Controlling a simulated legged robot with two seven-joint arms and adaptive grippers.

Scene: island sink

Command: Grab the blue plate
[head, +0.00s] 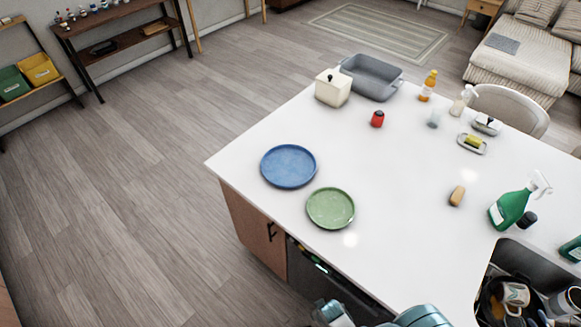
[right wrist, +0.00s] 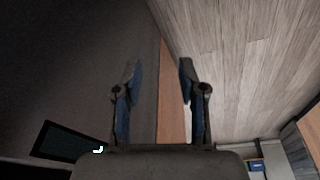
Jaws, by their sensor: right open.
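The blue plate (head: 288,166) lies flat on the white island top, near its left corner in the head view. A green plate (head: 330,208) lies just to its lower right. My right gripper (right wrist: 158,75) shows in the right wrist view with its two fingers apart and nothing between them. It faces a dark panel, a wooden strip and the floor, and no plate shows there. Parts of my arm show at the bottom of the head view, well below the plates. My left gripper does not show.
The white island top (head: 400,190) is clear around the plates. A cream canister (head: 332,88), a grey bin (head: 372,77) and a red item (head: 377,119) stand farther back. A green spray bottle (head: 511,207) stands at the right near the filled sink (head: 530,262).

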